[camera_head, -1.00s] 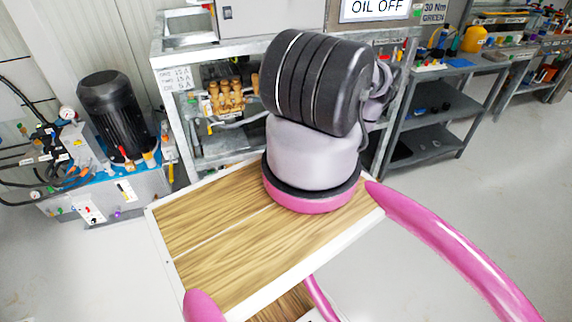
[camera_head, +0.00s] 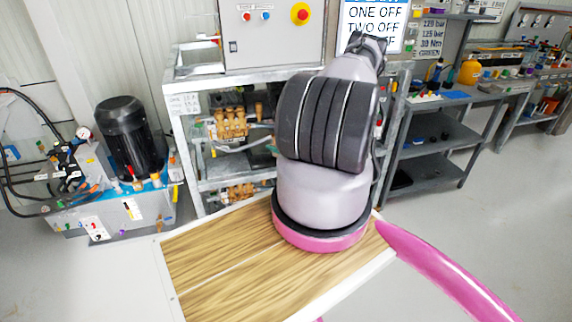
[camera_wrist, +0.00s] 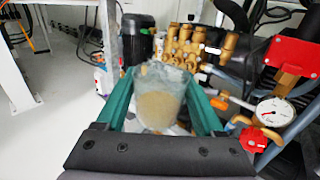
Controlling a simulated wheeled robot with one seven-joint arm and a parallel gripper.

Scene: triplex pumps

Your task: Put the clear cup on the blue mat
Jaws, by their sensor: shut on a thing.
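My gripper (camera_wrist: 160,112) shows in the wrist view with a green finger on each side of the clear cup (camera_wrist: 158,98). The cup is see-through, with a tan colour showing inside or through its lower part. The fingers are shut on it. Pump parts show behind it. In the head view my arm hides the gripper and the cup. A flat blue patch (camera_head: 456,94) lies on the grey bench at right in the head view; it may be the blue mat, but it is small and partly crowded by other things.
A grey metal rack (camera_head: 195,105) with brass-fitted pumps (camera_head: 232,122) stands ahead. A black motor (camera_head: 128,135) on a tank unit is at left. In the wrist view a pressure gauge (camera_wrist: 275,111) and red valve (camera_wrist: 253,139) are close at right. Floor at right is clear.

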